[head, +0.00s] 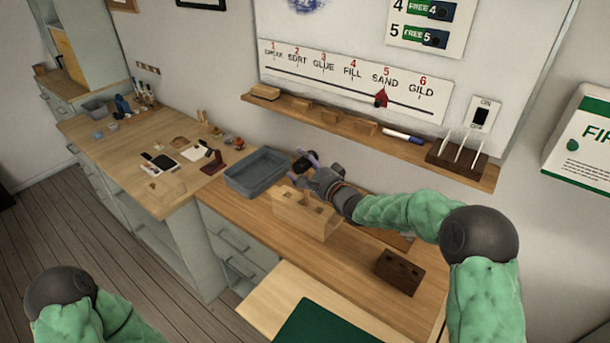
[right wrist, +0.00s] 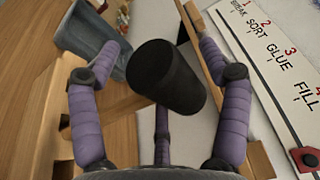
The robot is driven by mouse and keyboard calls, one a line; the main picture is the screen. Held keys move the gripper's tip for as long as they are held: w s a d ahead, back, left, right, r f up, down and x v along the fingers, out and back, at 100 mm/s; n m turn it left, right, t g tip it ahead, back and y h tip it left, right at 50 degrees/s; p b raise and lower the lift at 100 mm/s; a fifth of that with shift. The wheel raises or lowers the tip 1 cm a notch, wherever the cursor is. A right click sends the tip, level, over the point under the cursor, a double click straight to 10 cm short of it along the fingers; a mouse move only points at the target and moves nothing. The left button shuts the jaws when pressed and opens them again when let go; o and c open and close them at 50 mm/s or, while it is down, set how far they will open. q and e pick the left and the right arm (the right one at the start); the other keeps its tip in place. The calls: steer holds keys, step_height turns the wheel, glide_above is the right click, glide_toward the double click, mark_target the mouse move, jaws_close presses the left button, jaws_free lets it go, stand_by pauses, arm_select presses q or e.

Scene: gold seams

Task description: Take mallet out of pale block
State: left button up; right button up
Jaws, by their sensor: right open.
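The pale block (head: 300,218) is a light wooden holder with slots on top, standing on the wooden bench. A black cylindrical head, seemingly the mallet (right wrist: 168,78), shows between the purple fingers of my right gripper (right wrist: 165,75) in the right wrist view. It also shows as a small dark shape in the head view (head: 303,163), just behind the pale block. My right gripper (head: 306,165) is open around it, with gaps to the fingers on both sides. The mallet's handle is hidden, so I cannot tell how it sits in the block. My left gripper is out of view.
A grey tray (head: 258,172) stands just left of the pale block. A dark brown block (head: 398,272) with holes lies to the right. A wall shelf (head: 345,128) with wooden pieces and a marker runs behind. A green mat (head: 325,325) lies in front.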

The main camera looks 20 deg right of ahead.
steer(key=shift+x, duration=0.9)
steer(key=c, duration=1.3)
steer(key=shift+r, duration=0.1)
